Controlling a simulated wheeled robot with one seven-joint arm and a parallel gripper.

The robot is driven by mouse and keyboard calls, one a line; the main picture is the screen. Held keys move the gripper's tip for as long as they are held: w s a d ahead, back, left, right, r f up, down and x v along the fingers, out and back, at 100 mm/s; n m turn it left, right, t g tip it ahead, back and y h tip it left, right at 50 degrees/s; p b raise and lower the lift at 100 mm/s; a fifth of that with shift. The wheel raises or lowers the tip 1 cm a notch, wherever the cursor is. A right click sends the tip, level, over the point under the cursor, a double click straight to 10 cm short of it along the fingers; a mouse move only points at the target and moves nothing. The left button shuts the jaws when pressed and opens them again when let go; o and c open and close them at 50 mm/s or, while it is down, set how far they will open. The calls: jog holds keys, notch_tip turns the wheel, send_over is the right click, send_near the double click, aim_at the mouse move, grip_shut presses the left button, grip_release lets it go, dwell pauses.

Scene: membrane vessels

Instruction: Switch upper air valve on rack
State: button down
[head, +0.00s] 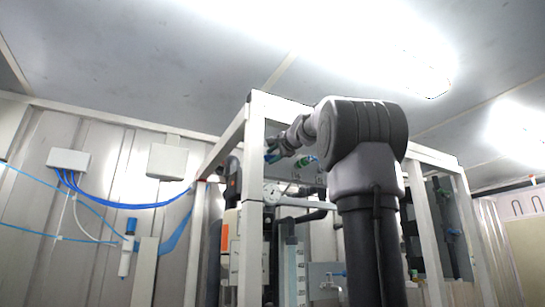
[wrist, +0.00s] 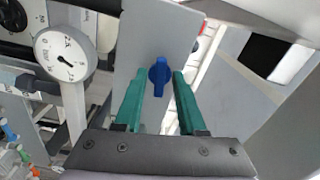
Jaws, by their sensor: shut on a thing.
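The blue valve handle (wrist: 159,88) shows in the wrist view in front of a grey plate (wrist: 165,30). It is a small knob with a wing that lies upright in the picture. My gripper (wrist: 159,74) has two green fingers, one on each side of the handle, and is shut on it. In the head view my gripper (head: 281,154) is small and reaches in at the upper part of the white rack frame (head: 254,170). My arm hides part of the rack there, and the handle cannot be made out clearly.
A round pressure gauge (wrist: 66,54) sits left of the handle in the wrist view. White frame bars stand close around my arm in the head view. A wall box (head: 68,159) with blue hoses (head: 130,204) is at the left.

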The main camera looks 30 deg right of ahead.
jog(key=shift+m, duration=1)
jog(key=shift+f, duration=0.1)
jog(key=c, duration=0.9)
grip_release()
jog(key=shift+o, duration=0.2)
jog(key=shift+s, duration=0.15)
jog(key=s, duration=1)
jog(key=shift+s+d, duration=0.25)
